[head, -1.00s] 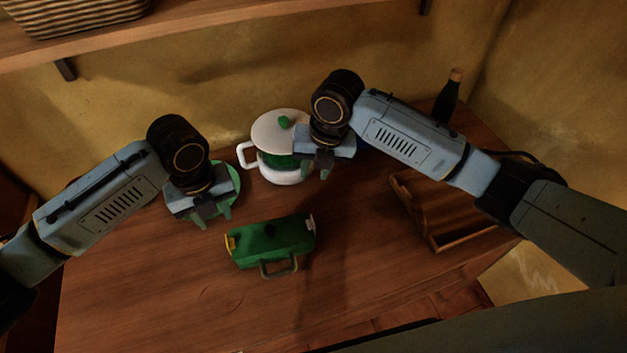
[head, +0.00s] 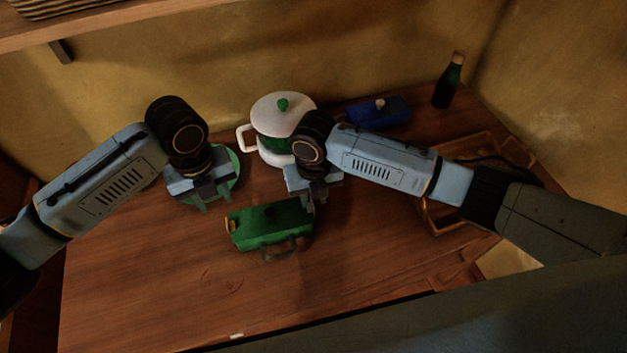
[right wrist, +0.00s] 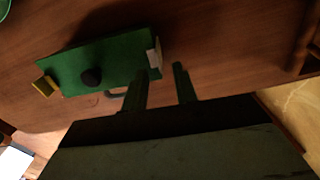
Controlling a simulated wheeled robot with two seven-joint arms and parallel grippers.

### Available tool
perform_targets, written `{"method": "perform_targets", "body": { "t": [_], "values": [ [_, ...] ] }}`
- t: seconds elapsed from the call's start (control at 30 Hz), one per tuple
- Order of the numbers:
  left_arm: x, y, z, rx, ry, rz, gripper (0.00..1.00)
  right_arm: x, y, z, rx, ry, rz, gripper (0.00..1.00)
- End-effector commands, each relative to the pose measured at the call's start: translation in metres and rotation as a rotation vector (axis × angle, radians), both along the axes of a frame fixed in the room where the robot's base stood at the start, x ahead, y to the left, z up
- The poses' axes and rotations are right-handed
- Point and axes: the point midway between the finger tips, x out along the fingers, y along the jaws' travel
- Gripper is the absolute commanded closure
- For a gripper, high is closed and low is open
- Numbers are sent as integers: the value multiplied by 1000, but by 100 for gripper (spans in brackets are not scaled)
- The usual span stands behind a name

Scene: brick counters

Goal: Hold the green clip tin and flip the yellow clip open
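The green clip tin (head: 268,228) lies on the wooden table, with a grey handle on its near side and a dark knob on top. Its yellow clip (head: 230,226) is at the left end; it also shows in the right wrist view (right wrist: 44,86). A white clip (right wrist: 154,58) is at the right end. My right gripper (right wrist: 160,84) is open and empty, its fingers beside and above the tin's right end; contact cannot be told. My left gripper (head: 215,202) is open and empty, over a green plate (head: 237,178), left of and behind the tin.
A white and green lidded pot (head: 270,145) stands behind the tin. A blue box (head: 385,113) and a dark bottle (head: 447,84) stand at the back right. A wooden tray (head: 432,218) lies under my right arm. The table's front left is clear.

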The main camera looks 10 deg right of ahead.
Motion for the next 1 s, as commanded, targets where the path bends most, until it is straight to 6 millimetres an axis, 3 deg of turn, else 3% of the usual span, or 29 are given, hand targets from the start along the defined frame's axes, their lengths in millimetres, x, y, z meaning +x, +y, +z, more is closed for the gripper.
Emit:
{"method": "perform_targets", "body": {
  "t": [0.2,0.53,0.77,1.0],
  "values": [
    [0,0,0,0,0,0,64,0,0,-20,0,1,-1,71],
    [0,0,0,0,0,0,64,0,0,-23,0,-1,-1,71],
    [0,0,0,0,0,0,64,0,0,-23,0,-1,-1,100],
    [0,0,0,0,0,0,66,1,0,-23,0,-1,-2,100]
  ]
}}
